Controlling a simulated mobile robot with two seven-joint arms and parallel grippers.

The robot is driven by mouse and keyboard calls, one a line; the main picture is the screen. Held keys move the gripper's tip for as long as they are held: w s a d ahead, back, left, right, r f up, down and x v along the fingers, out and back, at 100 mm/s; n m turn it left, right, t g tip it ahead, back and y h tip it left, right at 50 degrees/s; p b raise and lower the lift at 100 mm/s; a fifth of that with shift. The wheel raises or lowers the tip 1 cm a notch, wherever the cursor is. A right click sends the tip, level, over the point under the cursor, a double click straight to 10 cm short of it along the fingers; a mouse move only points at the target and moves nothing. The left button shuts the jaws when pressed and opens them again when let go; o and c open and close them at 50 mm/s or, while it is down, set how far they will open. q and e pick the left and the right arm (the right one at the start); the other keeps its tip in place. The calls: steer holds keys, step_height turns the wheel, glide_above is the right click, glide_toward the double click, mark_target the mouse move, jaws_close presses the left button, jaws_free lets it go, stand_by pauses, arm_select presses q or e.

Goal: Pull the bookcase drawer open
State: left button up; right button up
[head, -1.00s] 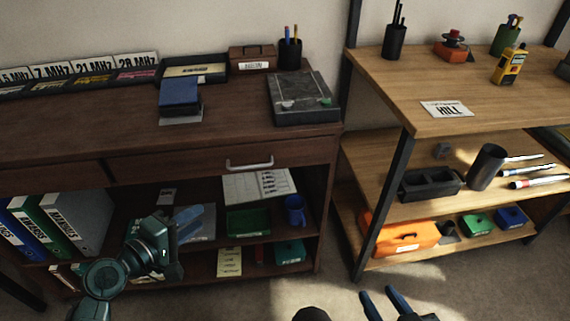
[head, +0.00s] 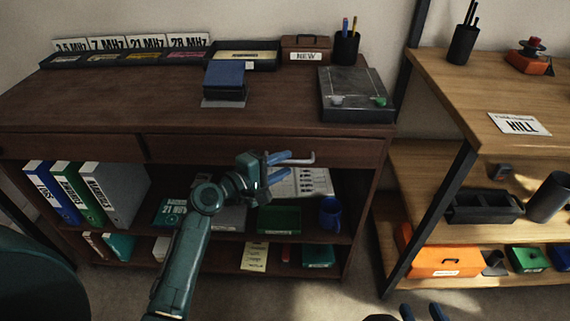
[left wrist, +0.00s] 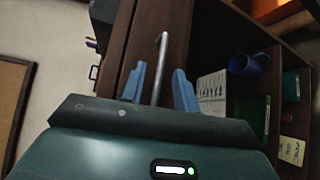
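The bookcase drawer (head: 355,150) is a dark wood front under the bookcase top, and it looks closed. Its pale bar handle (head: 308,161) is partly hidden behind my left gripper (head: 289,156) in the head view. In the left wrist view, the handle (left wrist: 162,50) runs between the two blue fingers of my left gripper (left wrist: 159,72). Those fingers are open, one on each side of the bar, with gaps visible. My right gripper (head: 423,311) shows only at the bottom edge of the head view, its blue fingers apart and empty.
The bookcase top (head: 150,105) carries a blue box (head: 224,78), a grey device (head: 355,95) and a pen cup (head: 346,47). Binders (head: 115,190) and a blue mug (head: 330,213) stand on the shelf below. A wooden shelf unit (head: 480,90) stands to the right.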

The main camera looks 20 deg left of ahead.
arm_select(q)
steer(key=shift+w+d+f, duration=0.1)
steer(key=shift+w+d, duration=0.25)
steer(key=shift+w, duration=0.25)
steer(key=shift+c, duration=0.4)
jaws_close()
